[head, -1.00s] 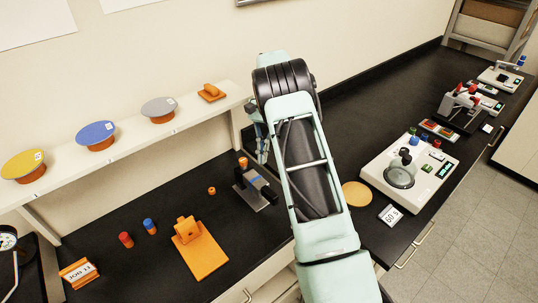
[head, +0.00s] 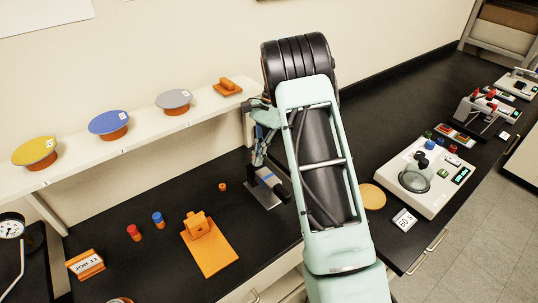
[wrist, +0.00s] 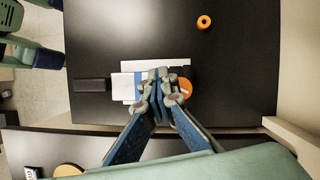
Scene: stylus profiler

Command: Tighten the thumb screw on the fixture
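The fixture is a grey metal plate (head: 262,196) with a dark clamp body and a black handle (head: 283,195), on the black bench by the shelf. It also shows in the wrist view, its plate (wrist: 126,84) left of my fingers. The orange thumb screw (wrist: 186,86) shows in the wrist view just right of my fingertips, partly covered by them; my gripper hides it in the head view. My gripper (wrist: 160,76) points down over the fixture, its fingers close together with nothing visible between them. I cannot tell whether it touches the screw.
A small orange ring (head: 222,187) lies loose left of the fixture. An orange stand (head: 210,250) and red and blue cylinders (head: 158,219) stand further left. The shelf (head: 140,140) is close behind the gripper. A spin coater-like device (head: 440,180) stands right of my arm.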

